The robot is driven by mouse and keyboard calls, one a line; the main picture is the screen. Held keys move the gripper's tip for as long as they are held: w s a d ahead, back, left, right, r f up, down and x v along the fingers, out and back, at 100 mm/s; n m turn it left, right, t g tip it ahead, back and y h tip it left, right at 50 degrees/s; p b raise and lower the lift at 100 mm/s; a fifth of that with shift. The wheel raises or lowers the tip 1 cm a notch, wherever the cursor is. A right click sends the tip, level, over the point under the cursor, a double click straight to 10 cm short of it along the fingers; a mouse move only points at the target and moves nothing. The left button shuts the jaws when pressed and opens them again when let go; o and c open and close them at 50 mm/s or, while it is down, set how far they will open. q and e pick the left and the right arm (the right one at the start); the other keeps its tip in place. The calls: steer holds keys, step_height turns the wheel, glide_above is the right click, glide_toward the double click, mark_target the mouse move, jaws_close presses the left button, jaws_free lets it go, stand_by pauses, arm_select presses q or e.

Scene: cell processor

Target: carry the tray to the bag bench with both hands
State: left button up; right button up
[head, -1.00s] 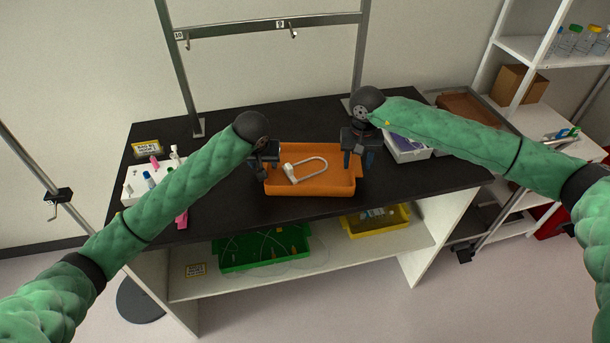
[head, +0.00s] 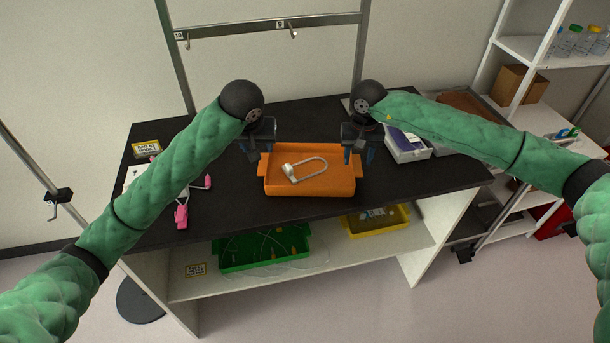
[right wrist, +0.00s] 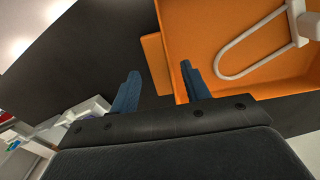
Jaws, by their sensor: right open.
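The orange tray (head: 310,188) sits on the black bench top, with a white looped item (head: 304,169) lying in it. My right gripper (head: 359,156) is open at the tray's right end. In the right wrist view, the blue fingers (right wrist: 160,74) are apart, with the tray's end tab (right wrist: 154,62) appearing between them; I cannot tell how far above it they are. The orange tray wall (right wrist: 178,50) shows beyond. My left gripper (head: 258,146) is near the tray's left back corner, seemingly above it; its fingers are mostly hidden.
A white bin (head: 407,153) stands right of the tray. Pink clips (head: 182,215) and a small sign (head: 146,148) are at the left, partly behind my left arm. A green tray (head: 232,266) and a yellow tray (head: 352,229) sit on the shelf below.

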step_height(320, 180, up, 10)
stand_by(0.4)
stand_by(0.4)
